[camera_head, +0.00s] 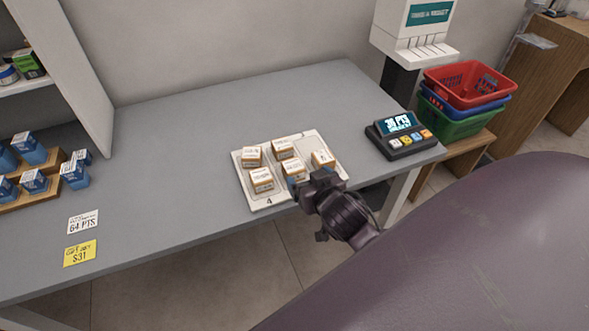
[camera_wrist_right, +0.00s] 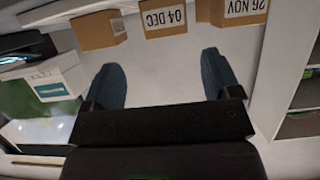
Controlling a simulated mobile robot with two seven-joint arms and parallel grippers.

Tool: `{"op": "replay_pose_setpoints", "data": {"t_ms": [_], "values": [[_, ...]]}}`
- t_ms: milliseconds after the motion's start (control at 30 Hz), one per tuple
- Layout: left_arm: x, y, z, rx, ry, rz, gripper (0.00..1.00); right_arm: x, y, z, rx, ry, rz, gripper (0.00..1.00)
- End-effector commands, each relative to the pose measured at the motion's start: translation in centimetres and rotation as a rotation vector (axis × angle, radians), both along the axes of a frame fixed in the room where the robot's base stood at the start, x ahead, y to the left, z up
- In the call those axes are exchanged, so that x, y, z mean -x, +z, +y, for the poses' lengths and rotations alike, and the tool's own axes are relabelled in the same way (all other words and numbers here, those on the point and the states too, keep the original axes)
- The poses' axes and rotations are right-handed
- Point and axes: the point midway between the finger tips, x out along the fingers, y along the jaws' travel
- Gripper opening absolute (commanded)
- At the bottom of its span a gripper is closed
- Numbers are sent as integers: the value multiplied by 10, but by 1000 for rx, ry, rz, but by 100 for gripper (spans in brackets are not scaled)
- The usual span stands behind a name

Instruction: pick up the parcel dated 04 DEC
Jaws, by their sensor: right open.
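The parcel dated 04 DEC (camera_wrist_right: 165,20) is a small brown box with a white label. It shows at the top middle of the right wrist view, its print upside down. My right gripper (camera_wrist_right: 160,62) is open and empty, its fingers short of the parcel and to either side of it. In the head view my right gripper (camera_head: 309,186) is at the front right of the white tray (camera_head: 257,205). Several boxes stand on the tray; their dates are too small to read there, so I cannot tell which is 04 DEC. My left gripper is not in view.
In the wrist view, a parcel dated 26 NOV (camera_wrist_right: 243,10) is close on the right and another parcel (camera_wrist_right: 97,30) on the left. A payment terminal (camera_head: 401,138) stands right of the tray. Blue boxes (camera_head: 30,148) sit far left.

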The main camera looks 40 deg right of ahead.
Motion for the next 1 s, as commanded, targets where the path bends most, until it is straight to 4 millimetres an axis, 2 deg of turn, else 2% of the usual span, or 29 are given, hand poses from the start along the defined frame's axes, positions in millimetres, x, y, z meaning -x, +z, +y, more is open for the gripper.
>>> {"op": "replay_pose_setpoints", "data": {"t_ms": [200,500,800,1000], "values": [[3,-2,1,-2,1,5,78,-29,-12,-6,1,3,-1,83],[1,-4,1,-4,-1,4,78,-47,-20,-9,2,3,0,83],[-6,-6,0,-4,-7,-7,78,-81,-37,-12,2,3,3,83],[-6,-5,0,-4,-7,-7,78,-89,-39,-14,1,3,2,83]]}}
